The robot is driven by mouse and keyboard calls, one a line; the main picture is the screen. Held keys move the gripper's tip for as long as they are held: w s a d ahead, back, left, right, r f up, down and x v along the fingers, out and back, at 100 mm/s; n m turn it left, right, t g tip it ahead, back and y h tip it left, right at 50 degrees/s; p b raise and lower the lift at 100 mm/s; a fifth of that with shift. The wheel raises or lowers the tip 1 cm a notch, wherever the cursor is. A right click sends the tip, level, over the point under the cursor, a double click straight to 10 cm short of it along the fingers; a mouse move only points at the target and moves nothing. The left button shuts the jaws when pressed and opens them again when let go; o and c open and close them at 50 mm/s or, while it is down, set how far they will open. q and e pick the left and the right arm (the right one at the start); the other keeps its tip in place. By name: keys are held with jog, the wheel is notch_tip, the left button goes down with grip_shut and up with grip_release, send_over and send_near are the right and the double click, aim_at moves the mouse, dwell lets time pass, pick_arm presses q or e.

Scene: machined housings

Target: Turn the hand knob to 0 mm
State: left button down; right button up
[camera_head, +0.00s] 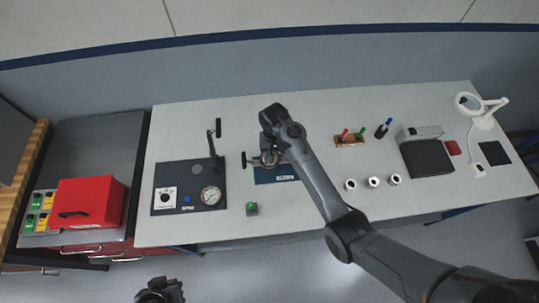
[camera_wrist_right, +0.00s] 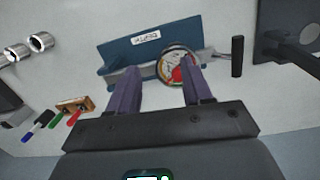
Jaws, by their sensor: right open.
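A fixture with a blue base (camera_head: 278,174) stands mid-table. It carries a round dial with a red mark, seen in the right wrist view (camera_wrist_right: 178,66), and a black bar handle (camera_wrist_right: 238,56) on a rod to one side. I cannot tell which part is the hand knob, and the scale is too small to read. My right gripper (camera_head: 268,150) is above this fixture, partly covering it in the head view. In the wrist view its two fingers (camera_wrist_right: 160,72) are apart with nothing gripped; the right-hand finger overlaps the dial's lower edge. A dark part, apparently my left arm, shows at the bottom edge of the head view.
A dark panel (camera_head: 176,172) with a gauge, a white-faced selector and a lever stands left. A small box with a green button (camera_head: 252,209) is in front. A red box (camera_head: 88,202) stands far left.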

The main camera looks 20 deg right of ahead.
jog(key=w+r+t, duration=0.1)
jog(key=w+r, duration=0.3)
jog(key=f, duration=1)
jog(key=shift+w+a, duration=0.1)
jog(key=shift+a, duration=0.1)
grip_shut()
